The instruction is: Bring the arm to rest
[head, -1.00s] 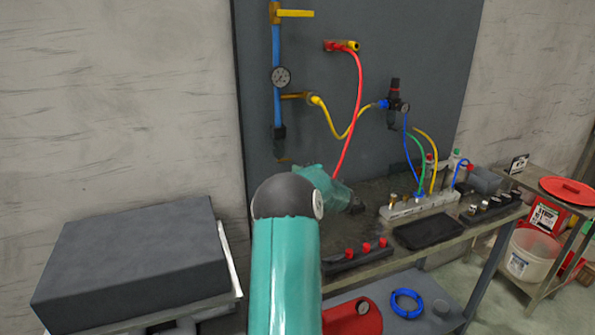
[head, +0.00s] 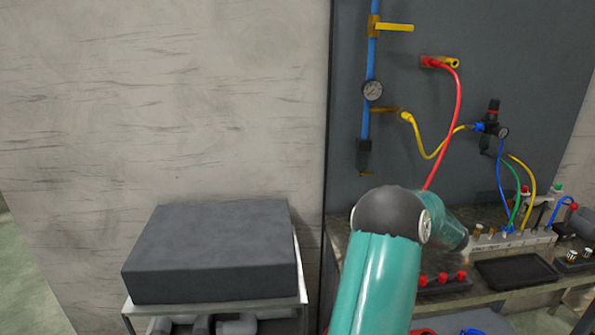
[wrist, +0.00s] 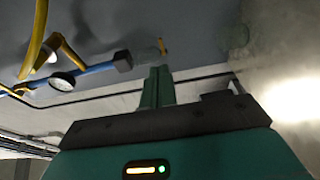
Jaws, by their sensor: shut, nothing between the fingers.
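My teal arm with its dark joint (head: 390,212) rises from the bottom of the head view and bends right over the bench. My gripper is not clearly seen there, as the arm's own links cover it. In the wrist view my gripper (wrist: 158,84) shows two teal fingers pressed together with nothing between them. The fingers point toward the grey panel (wrist: 200,35). A round gauge (wrist: 62,82) and a blue pipe (wrist: 98,69) lie to their left in that view. I cannot tell how far the fingertips are from the panel.
In the head view, a red hose (head: 456,120) and a yellow hose (head: 430,152) hang close beyond my arm. The bench (head: 490,300) holds a black tray (head: 515,271) and fittings. A dark slab (head: 210,250) on a stand is left of my arm. Bare wall is above it.

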